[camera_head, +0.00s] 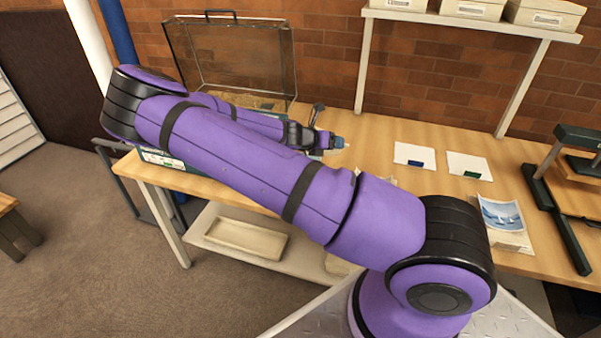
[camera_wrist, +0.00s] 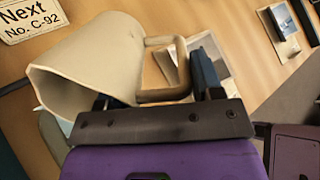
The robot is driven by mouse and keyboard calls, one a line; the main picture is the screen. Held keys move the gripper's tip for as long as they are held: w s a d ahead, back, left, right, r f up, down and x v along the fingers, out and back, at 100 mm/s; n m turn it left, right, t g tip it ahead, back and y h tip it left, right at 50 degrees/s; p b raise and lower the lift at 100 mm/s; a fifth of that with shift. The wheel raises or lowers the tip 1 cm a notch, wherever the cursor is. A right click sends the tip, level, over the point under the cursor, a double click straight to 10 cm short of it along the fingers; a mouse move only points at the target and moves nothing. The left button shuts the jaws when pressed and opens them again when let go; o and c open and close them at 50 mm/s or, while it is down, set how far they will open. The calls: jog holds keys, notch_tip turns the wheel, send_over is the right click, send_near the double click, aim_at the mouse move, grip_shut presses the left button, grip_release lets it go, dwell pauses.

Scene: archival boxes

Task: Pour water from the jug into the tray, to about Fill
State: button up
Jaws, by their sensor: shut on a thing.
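My gripper (camera_wrist: 152,86) is shut on the handle of a beige jug (camera_wrist: 90,62) in the wrist view. The jug's open mouth faces the lower left of that view. Its exact tilt and any water in it cannot be told. In the head view my purple arm reaches across to the table, and the jug does not show clearly there. A teal box-like thing with a white label (camera_head: 160,159), perhaps the tray, is mostly hidden behind my arm. No fill mark or water level is readable.
A clear tank with a dark handle (camera_head: 232,52) stands at the back of the wooden table. White cards (camera_head: 414,155) and a picture sheet (camera_head: 502,214) lie to the right. A white shelf (camera_head: 470,22) holds boxes. A "Next No. C-92" sign (camera_wrist: 32,20) shows in the wrist view.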

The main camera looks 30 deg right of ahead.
jog(key=shift+a+f+h+p, duration=0.3)
jog(key=shift+a+h+p, duration=0.3)
jog(key=shift+h, duration=0.3)
dwell(0.7)
jog(key=shift+w+a+r+h+p, duration=0.1)
jog(key=shift+a+r+h+p, duration=0.2)
jog(key=shift+a+h+p, duration=0.5)
dwell(1.0)
jog(key=shift+a+f+h, duration=0.1)
jog(key=shift+h, duration=0.2)
jog(key=d+y, duration=0.3)
jog(key=y, duration=0.1)
jog(key=shift+d, duration=0.25)
dwell(0.3)
jog(key=shift+d+f+y, duration=0.2)
jog(key=shift+d+y, duration=0.15)
jog(key=shift+y, duration=0.35)
